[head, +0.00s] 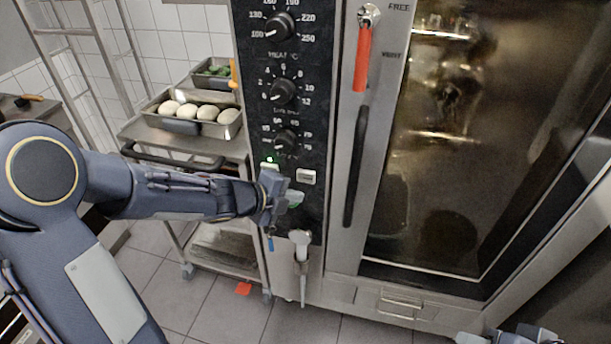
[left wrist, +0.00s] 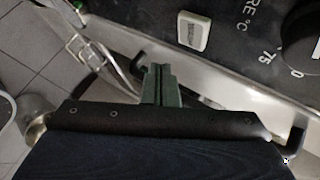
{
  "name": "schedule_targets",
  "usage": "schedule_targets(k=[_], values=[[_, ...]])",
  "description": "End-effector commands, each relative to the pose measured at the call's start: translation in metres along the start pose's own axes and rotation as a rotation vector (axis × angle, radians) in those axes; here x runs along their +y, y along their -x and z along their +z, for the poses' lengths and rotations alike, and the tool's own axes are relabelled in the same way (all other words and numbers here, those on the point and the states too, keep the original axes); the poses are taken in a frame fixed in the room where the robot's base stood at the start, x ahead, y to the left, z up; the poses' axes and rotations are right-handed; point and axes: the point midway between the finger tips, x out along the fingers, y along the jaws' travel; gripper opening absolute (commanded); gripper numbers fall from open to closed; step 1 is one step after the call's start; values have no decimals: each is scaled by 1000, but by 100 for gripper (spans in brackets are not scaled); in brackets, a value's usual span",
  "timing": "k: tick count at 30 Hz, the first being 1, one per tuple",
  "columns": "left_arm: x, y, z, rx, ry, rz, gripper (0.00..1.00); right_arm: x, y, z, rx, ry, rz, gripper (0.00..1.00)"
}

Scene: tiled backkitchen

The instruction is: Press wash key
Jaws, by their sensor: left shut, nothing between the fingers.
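The black control panel (head: 308,130) of a steel oven carries a pale key (head: 306,176) below the lowest knob. A second pale key (head: 270,167) sits to its left, below a small green light and partly behind my left gripper. No wash label is readable. My left gripper (head: 296,198) is shut and empty, with greenish fingertips just below the right key; contact cannot be told. In the left wrist view one pale key (left wrist: 193,33) shows beyond the shut fingers (left wrist: 160,80), apart from them in the picture. My right gripper (head: 505,338) barely shows at the bottom right.
Several knobs, including the lowest knob (head: 286,141), are above the keys. The oven door handle (head: 355,165) stands to the right, with a red lever (head: 362,57) above. A hand shower (head: 301,245) hangs below the panel. A steel trolley (head: 150,131) with food trays is at left.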

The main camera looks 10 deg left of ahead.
Motion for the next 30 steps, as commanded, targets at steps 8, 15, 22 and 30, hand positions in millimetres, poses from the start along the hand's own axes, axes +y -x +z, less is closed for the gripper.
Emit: schedule_targets(k=[8, 15, 22, 30], values=[[-16, -20, 15, 0, 1, 0, 0, -4, 10, -5, 0, 0, 0, 34], [-18, -24, 18, 0, 1, 0, 0, -5, 10, -5, 0, 0, 0, 34], [-18, -24, 18, 0, 1, 0, 0, -5, 10, -5, 0, 0, 0, 34], [-18, -24, 18, 0, 1, 0, 0, -5, 10, -5, 0, 0, 0, 34]])
